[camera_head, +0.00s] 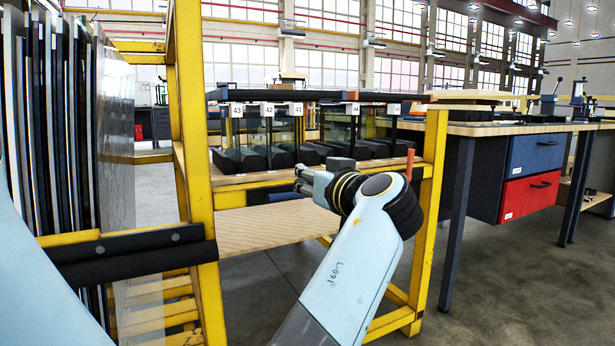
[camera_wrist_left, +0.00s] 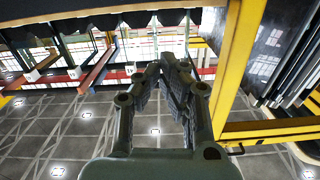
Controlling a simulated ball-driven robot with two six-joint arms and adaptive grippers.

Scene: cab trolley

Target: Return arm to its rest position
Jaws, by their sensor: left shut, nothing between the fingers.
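My left arm (camera_head: 352,262), pale blue with dark joints, reaches up from the lower middle of the head view. Its far end, with the left gripper (camera_head: 304,182) partly hidden by the wrist, is in front of the yellow trolley's wooden shelf (camera_head: 262,236). In the left wrist view the two dark fingers of the left gripper (camera_wrist_left: 160,72) meet at their tips, shut with nothing between them. My right gripper is in neither view.
A yellow trolley frame (camera_head: 197,200) with upright sheets (camera_head: 115,140) stands at left. A dark padded bar (camera_head: 130,246) crosses its front. Numbered slots (camera_head: 268,110) hold glass panes behind the arm. A workbench (camera_head: 500,128) with blue and red drawers stands right; the floor before it is clear.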

